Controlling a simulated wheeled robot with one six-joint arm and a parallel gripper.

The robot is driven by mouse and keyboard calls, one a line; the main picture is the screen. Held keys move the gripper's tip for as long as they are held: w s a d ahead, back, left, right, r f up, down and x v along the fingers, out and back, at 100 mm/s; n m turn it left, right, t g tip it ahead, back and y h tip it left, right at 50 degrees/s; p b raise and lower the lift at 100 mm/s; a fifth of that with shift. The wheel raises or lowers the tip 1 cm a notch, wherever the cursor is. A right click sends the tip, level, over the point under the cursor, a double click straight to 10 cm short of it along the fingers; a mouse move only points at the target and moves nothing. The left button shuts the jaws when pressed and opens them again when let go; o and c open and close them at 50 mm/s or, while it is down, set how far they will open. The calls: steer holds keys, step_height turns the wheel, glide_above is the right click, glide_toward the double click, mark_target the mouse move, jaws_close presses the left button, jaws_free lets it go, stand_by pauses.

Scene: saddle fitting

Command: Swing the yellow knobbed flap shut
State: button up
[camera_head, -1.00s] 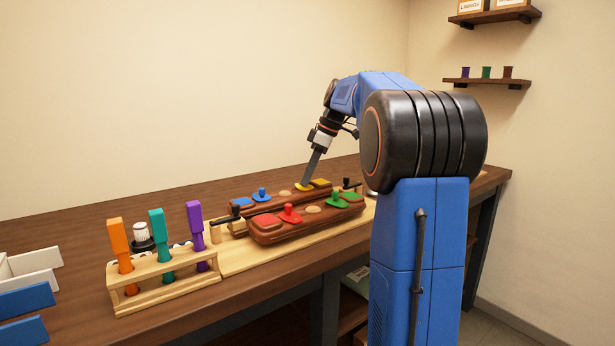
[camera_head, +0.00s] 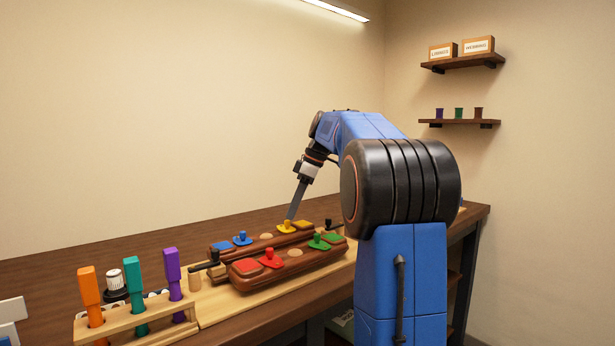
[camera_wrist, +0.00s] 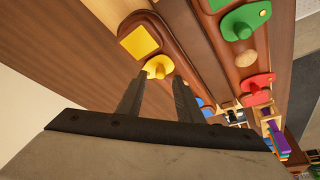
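The yellow knobbed flap (camera_head: 287,228) sits on top of the rear brown block, left of a yellow square pad (camera_head: 303,224). Its upright knob shows in the head view. In the wrist view, the yellow flap (camera_wrist: 158,65) lies beside the yellow square (camera_wrist: 139,42), apart from it, near the block's edge. My gripper (camera_head: 290,216) points down just above the knob. In the wrist view, my gripper's two fingers (camera_wrist: 160,80) are spread, with the knob between or just beyond their tips. I cannot tell whether they touch it.
The rear block also carries a blue flap (camera_head: 242,238). The front block (camera_head: 290,273) carries red (camera_head: 269,259) and green (camera_head: 319,243) knobbed flaps close by. Black-handled clamps (camera_head: 203,266) stand at the ends. A rack (camera_head: 135,326) holds orange, teal and purple tools at the left.

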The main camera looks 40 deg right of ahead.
steer(key=v, duration=1.3)
steer(key=shift+d+r, duration=0.25)
steer(key=shift+r, duration=0.05)
steer(key=shift+s, duration=0.15)
